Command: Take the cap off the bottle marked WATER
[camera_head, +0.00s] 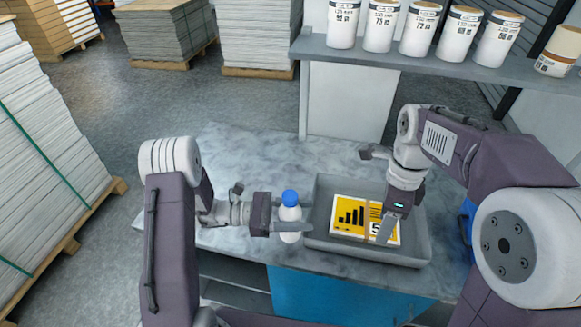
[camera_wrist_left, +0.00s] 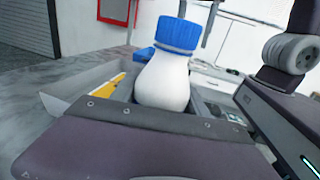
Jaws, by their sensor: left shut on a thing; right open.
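A white bottle (camera_head: 290,215) with a blue cap (camera_head: 290,198) stands upright by the left side of the grey tray. My left gripper (camera_head: 288,226) comes from the left and is shut on the bottle's body, below the cap. In the left wrist view, the bottle's white shoulder (camera_wrist_left: 163,83) and the ribbed blue cap (camera_wrist_left: 178,34) rise above the gripper, with the cap on the bottle. No WATER marking is readable in either view. My right gripper (camera_head: 383,238) is open and points down over the right part of the tray, apart from the bottle.
The grey tray (camera_head: 418,247) holds a yellow and white printed pack (camera_head: 350,214). A shelf (camera_head: 400,59) with several labelled white rolls stands behind the bench. The marble-look bench top (camera_head: 245,160) is clear behind the bottle. Stacked sheets on pallets stand around the floor.

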